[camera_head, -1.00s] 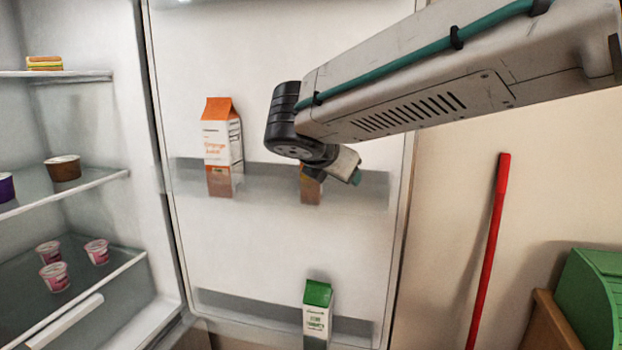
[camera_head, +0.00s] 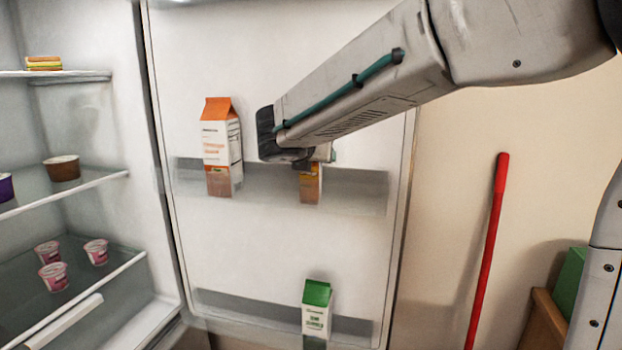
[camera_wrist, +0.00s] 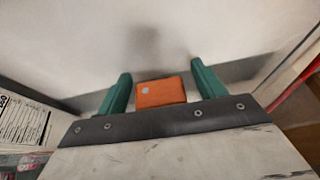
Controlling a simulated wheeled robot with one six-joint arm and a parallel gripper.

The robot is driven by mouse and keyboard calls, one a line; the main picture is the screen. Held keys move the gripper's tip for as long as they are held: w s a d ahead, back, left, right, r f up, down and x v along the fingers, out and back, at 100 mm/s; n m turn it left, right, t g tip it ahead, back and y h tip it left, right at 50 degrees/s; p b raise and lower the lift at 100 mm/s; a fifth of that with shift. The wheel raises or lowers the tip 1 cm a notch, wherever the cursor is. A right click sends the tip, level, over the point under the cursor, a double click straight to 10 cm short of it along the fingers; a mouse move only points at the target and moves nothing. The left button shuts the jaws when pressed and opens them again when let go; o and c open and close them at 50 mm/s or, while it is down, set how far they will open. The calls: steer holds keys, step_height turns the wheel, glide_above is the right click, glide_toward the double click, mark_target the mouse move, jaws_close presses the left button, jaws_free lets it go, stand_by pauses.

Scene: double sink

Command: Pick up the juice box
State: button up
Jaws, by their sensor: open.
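The juice box (camera_head: 311,187) is a small orange and brown box standing in the upper door shelf of the open fridge. In the head view my arm hides its upper part. In the wrist view its orange top (camera_wrist: 162,91), with a pale round spot, shows between the two green fingers of my gripper (camera_wrist: 158,70). In the head view my gripper is mostly hidden behind the arm.
A tall orange-topped carton (camera_head: 221,145) stands left of the juice box in the same door shelf (camera_head: 355,190). A green-topped carton (camera_head: 317,310) is in the lower door shelf. Fridge shelves with cups are at left. A red pole (camera_head: 487,250) leans at right.

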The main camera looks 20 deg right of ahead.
steer(key=c, duration=1.2)
steer(key=shift+r, duration=0.15)
